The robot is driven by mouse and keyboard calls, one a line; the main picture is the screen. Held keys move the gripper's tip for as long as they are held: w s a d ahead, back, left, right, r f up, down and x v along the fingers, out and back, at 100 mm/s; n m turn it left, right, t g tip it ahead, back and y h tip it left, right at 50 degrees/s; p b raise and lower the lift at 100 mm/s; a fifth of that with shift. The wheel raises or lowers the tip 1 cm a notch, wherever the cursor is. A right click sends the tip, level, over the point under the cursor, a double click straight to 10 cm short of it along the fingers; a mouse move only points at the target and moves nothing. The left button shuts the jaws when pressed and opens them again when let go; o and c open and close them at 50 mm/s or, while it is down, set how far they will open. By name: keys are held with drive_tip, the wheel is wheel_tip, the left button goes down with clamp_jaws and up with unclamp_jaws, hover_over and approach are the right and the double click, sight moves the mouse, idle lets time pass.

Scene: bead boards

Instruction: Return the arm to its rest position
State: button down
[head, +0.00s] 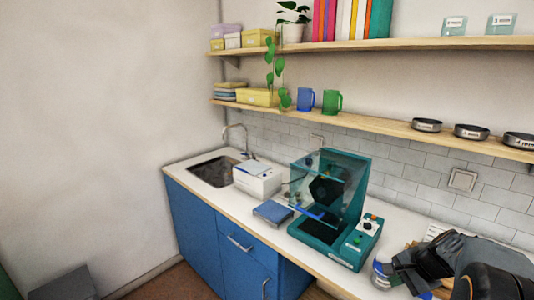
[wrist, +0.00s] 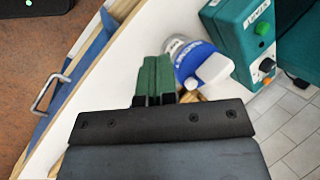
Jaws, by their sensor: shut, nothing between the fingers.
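My gripper (wrist: 154,80) shows in the wrist view with its two green fingers pressed together and nothing between them. It is above the white counter (wrist: 110,105), near the counter's front edge. A bottle with a blue band and a white top (wrist: 205,66) is just to the right of the fingertips in that view. In the head view my dark arm fills the lower right corner, over the right part of the counter. The fingertips cannot be made out clearly there.
A teal machine with a clear shield (head: 327,240) stands on the counter left of my arm; its control box (wrist: 250,40) shows in the wrist view. A white box (head: 257,180), a blue-grey scale (head: 272,212) and a sink (head: 212,172) are further left. Shelves (head: 380,125) hang above.

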drive_tip(key=s+a+r+n+h, duration=0.1)
drive_tip(key=s+a+r+n, duration=0.1)
drive_tip(key=s+a+n, duration=0.3)
drive_tip(key=s+a+r+n+h, duration=0.2)
drive_tip(key=s+a+n, duration=0.4)
drive_tip(key=a, duration=0.8)
drive_tip(key=n, duration=0.3)
drive_tip(key=shift+n+g, duration=0.3)
drive_tip(key=shift+n, duration=0.1)
